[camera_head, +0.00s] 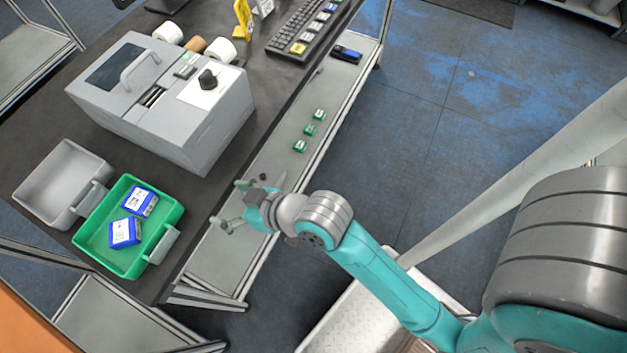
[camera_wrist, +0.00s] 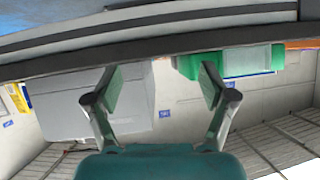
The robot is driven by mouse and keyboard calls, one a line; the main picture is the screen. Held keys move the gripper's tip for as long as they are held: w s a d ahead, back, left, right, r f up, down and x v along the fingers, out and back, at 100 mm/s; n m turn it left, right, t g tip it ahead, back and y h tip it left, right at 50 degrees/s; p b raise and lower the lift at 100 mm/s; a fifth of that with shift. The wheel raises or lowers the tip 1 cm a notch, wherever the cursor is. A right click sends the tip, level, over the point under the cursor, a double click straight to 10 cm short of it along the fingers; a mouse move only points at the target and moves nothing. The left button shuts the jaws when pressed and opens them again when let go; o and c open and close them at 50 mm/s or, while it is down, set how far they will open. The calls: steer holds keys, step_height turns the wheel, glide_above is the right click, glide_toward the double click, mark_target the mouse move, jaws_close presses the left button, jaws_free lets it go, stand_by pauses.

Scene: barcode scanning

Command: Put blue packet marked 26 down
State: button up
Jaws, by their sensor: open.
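Two blue packets with white labels lie in the green tray: an upper one (camera_head: 140,201) and a lower one (camera_head: 124,232). Their markings are too small to read, so I cannot tell which is 26. The green tray (camera_head: 171,212) stands at the table's near left; its outside also shows at the upper right in the wrist view (camera_wrist: 250,61). My gripper (camera_head: 228,204) is open and empty, to the right of the tray and apart from it, by the table's edge. Its spread fingers (camera_wrist: 159,84) show nothing between them.
A grey tray (camera_head: 45,165) stands beside the green one. The grey machine (camera_head: 185,130) stands behind my gripper. Several small green-and-white items (camera_head: 309,129) and a dark blue item (camera_head: 346,53) lie along the table's side ledge. A keyboard (camera_head: 305,27) lies at the back.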

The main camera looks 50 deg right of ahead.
steer(key=s+d+f+m+t+h, duration=0.1)
steer(key=s+d+f+h, duration=0.15)
steer(key=s, duration=0.45)
steer(key=s+d+f+m+t+h, duration=0.1)
steer(key=s+d+f, duration=0.25)
steer(key=s, duration=0.25)
steer(key=s+d+r, duration=0.1)
steer(key=s+r, duration=0.1)
steer(key=s, duration=0.5)
steer(key=s+d+r+t, duration=0.1)
steer(key=s+d+r, duration=0.1)
steer(key=s, duration=0.5)
steer(key=shift+r+m+h, duration=0.15)
steer(key=shift+m+h, duration=0.25)
steer(key=shift+h, duration=0.05)
steer(key=shift+s+d, duration=0.1)
